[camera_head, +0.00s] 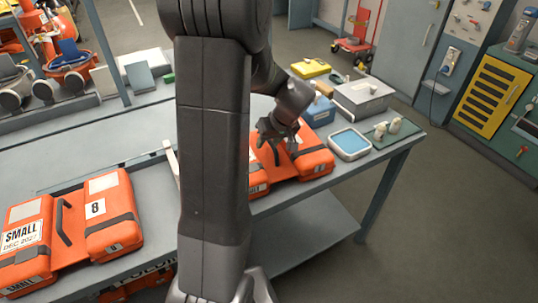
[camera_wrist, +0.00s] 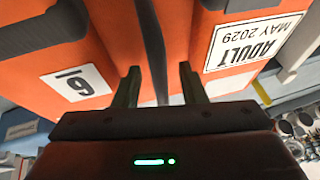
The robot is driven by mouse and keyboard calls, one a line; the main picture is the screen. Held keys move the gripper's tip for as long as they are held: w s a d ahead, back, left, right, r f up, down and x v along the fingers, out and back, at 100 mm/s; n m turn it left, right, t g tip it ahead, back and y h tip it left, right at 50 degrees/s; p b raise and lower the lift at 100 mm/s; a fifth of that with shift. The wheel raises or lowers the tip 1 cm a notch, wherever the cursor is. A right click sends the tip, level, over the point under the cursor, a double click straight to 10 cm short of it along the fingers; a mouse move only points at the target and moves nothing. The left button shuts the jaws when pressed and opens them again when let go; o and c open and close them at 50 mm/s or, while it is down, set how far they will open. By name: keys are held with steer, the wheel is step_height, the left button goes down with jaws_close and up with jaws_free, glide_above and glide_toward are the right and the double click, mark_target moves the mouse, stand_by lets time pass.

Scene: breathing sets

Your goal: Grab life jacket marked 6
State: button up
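An orange life jacket (camera_head: 315,164) lies on the grey table, partly hidden behind my arm. In the wrist view the orange case (camera_wrist: 95,50) carries a white label (camera_wrist: 76,84) with an underlined digit, upside down, which reads as 6 when turned upright. Another label (camera_wrist: 252,42) reads ADULT MAY 2029. My gripper (camera_head: 277,143) is over this jacket, pointing down. In the wrist view my gripper (camera_wrist: 160,88) has its fingers apart, with the jacket's dark handle (camera_wrist: 150,45) between them. A gap shows beside the handle, so it is not clamped.
Another orange jacket (camera_head: 66,232), marked 8 and SMALL, lies at the left of the table. A blue-topped tray (camera_head: 350,144), small pale items (camera_head: 387,128) and a grey box (camera_head: 363,97) stand right of the gripper. More orange cases sit below the table.

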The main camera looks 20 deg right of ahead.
steer(key=shift+c, duration=0.5)
jaws_close()
stand_by(1.1)
